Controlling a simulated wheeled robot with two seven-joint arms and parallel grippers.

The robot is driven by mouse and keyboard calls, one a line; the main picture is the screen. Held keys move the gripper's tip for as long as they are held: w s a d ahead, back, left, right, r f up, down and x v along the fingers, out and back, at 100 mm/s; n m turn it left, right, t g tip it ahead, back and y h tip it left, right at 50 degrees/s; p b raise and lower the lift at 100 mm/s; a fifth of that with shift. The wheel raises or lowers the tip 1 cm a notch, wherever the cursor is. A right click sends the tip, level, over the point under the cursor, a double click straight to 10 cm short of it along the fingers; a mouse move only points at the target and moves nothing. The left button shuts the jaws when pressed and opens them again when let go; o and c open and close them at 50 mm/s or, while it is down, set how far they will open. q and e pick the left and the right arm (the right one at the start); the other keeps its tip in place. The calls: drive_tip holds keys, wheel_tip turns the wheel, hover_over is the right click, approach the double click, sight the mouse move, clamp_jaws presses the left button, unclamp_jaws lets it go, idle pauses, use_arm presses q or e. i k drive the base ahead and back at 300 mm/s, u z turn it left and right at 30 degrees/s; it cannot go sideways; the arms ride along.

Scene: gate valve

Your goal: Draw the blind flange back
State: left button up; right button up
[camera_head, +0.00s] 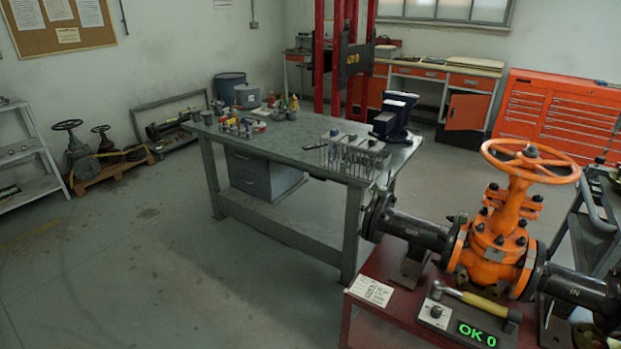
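An orange gate valve (500,240) with an orange handwheel (530,160) stands upright at the right, between two dark pipe pieces. The left pipe (418,230) runs to a dark round flange (375,216) at its far left end, close to the workbench corner. This looks like the blind flange; I cannot tell whether a gap separates it from the pipe flange. The right pipe (575,287) is marked "IN". Neither of my grippers shows in the head view.
A grey workbench (290,145) with tools stands behind left.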

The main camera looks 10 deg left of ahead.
sight(366, 223)
drive_tip(key=u, duration=0.45)
drive_tip(key=i, duration=0.8)
drive_tip(key=z, duration=0.55)
drive_tip(key=i, duration=0.6)
drive_tip(key=z, duration=0.5)
